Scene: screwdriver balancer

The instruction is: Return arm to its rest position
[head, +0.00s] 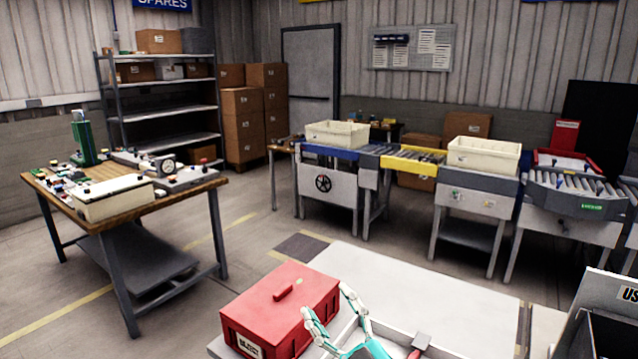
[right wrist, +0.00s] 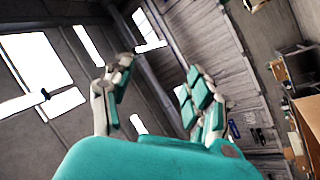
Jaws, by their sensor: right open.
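My right gripper (head: 335,308), teal and white, shows at the bottom of the head view, just right of a red box and over the white work surface. Its fingers are spread apart with nothing between them. In the right wrist view the right gripper (right wrist: 152,100) also shows open and empty, with wall and ceiling lights behind it. My left gripper is not in the head view. No screwdriver can be made out clearly.
The red lidded box (head: 281,305) stands on the white table (head: 385,278). A red-topped tool (head: 420,342) lies right of the gripper, partly cut off. A dark bin (head: 610,320) is at the lower right. A workbench (head: 195,188) stands left; conveyors with cream trays (head: 484,155) stand behind.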

